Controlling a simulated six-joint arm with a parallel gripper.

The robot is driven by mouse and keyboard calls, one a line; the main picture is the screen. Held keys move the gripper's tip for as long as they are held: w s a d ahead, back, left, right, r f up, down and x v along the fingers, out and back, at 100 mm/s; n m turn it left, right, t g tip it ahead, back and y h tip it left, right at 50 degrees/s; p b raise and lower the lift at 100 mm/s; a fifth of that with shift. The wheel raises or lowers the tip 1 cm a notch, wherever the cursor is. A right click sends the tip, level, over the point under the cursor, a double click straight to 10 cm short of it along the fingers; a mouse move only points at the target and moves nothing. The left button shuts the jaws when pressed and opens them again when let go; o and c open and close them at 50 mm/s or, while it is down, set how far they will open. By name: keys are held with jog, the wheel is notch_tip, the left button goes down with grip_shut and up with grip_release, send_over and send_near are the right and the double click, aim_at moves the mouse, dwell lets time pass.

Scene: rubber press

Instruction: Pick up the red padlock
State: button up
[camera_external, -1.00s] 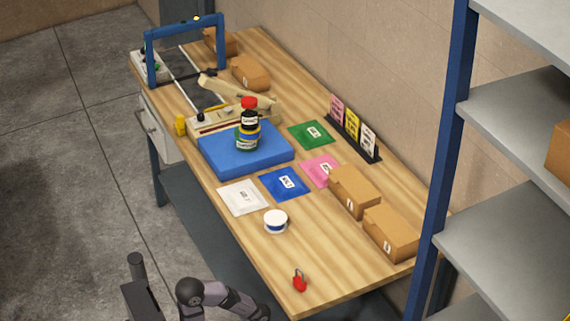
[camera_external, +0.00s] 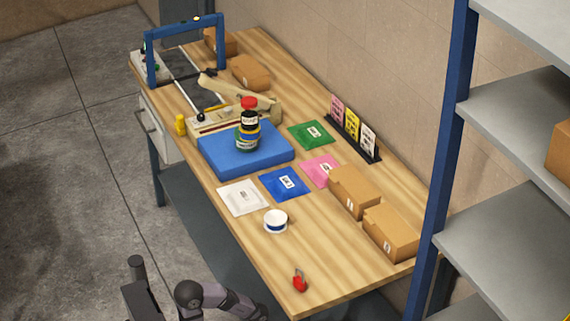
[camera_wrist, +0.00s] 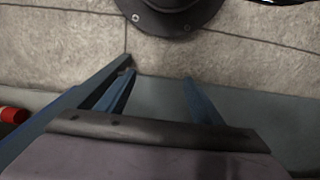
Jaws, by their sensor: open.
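The red padlock (camera_external: 299,283) lies on the wooden table (camera_external: 330,262) near its front corner, at the lower middle of the external view. Nothing touches it. My gripper is out of frame in the external view, where only part of my arm shows at the bottom, left of the padlock. In the wrist view my gripper (camera_wrist: 158,80) has its two blue fingers spread apart with nothing between them. The wrist view shows the grey floor and my base, and no padlock that I can make out.
A blue block (camera_external: 225,165) bears a red-capped bottle (camera_external: 249,127). A blue-posted shelf (camera_external: 500,235) stands at right. A red cylindrical thing (camera_wrist: 14,115) shows at the wrist view's left edge.

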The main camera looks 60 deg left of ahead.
dwell(0.3)
jog(key=c, duration=0.8)
jog(key=shift+r, duration=0.15)
